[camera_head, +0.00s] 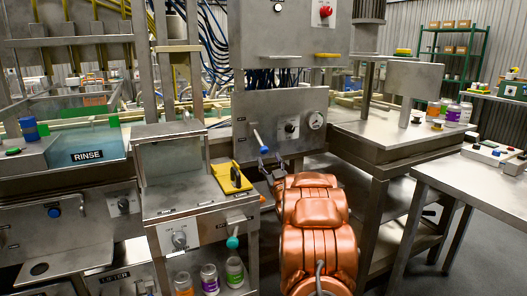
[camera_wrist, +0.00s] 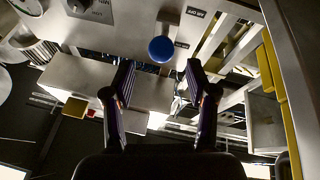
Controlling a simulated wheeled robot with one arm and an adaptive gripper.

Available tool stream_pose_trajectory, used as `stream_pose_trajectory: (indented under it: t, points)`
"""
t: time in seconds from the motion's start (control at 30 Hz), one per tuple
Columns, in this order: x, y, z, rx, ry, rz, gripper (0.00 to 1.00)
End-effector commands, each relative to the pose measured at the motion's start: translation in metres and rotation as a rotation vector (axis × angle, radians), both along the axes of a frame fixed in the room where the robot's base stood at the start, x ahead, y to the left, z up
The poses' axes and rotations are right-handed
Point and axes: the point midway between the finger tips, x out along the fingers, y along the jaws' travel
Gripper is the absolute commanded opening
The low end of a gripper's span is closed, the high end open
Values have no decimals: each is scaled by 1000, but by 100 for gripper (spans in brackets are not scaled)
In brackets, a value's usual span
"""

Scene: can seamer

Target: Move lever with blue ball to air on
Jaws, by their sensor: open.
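The lever with the blue ball (camera_head: 263,149) sticks out of the grey panel in the middle of the head view, tilted down to the right. In the wrist view the blue ball (camera_wrist: 161,49) is just beyond my fingertips, between their lines. My gripper (camera_head: 270,162) is in front of the panel, close below the ball. In the wrist view my gripper (camera_wrist: 158,72) is open and empty, one finger on each side of the ball, with no contact visible.
A dial (camera_head: 291,127) and a gauge (camera_head: 316,120) are right of the lever. A yellow plate with a black handle (camera_head: 232,178) lies on the machine left of my arm. A teal-ball lever (camera_head: 233,242) is lower left. A steel table (camera_head: 400,133) stands right.

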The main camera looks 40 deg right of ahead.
Motion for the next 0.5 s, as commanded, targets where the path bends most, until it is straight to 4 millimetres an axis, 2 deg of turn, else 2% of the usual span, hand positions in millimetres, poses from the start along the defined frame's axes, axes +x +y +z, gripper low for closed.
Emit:
stream_pose_trajectory:
  t: [0.5]
  points:
    - [45, -22, 21, -1, 0, 0, 57]
